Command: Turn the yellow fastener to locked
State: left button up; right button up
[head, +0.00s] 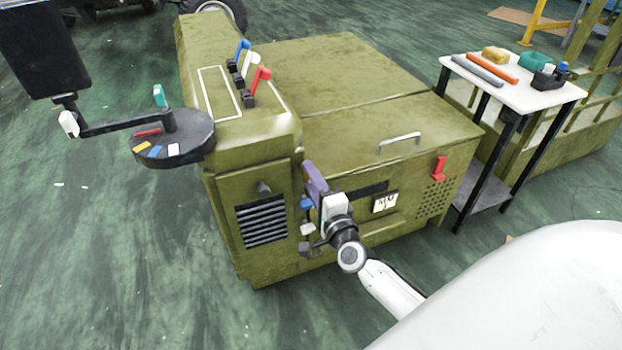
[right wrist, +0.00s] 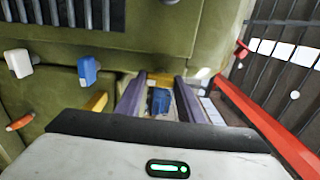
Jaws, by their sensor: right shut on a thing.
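The yellow fastener (right wrist: 160,77) shows in the right wrist view as a small yellow piece between the fingertips. A yellow piece (right wrist: 96,102) also shows just left of the left finger; I cannot tell whether it belongs to the same part. My right gripper (right wrist: 159,86) has its two purple fingers shut on the yellow fastener. In the head view, the right gripper (head: 314,177) is at the front of the olive chassis (head: 340,60) and hides the fastener. A blue patch shows between the fingers. My left gripper is in neither view.
Beside the gripper are a blue knob (right wrist: 88,70), a white knob (right wrist: 17,61) and an orange one (right wrist: 20,122). A red latch (head: 439,168) sits further right. A white-topped table (head: 520,96) stands right of the chassis. Open green floor lies left.

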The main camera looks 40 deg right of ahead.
jog(key=o, duration=1.1)
jog(key=shift+c, duration=0.2)
jog(key=v, duration=1)
jog(key=shift+s+p, duration=0.2)
jog(key=shift+p, duration=0.2)
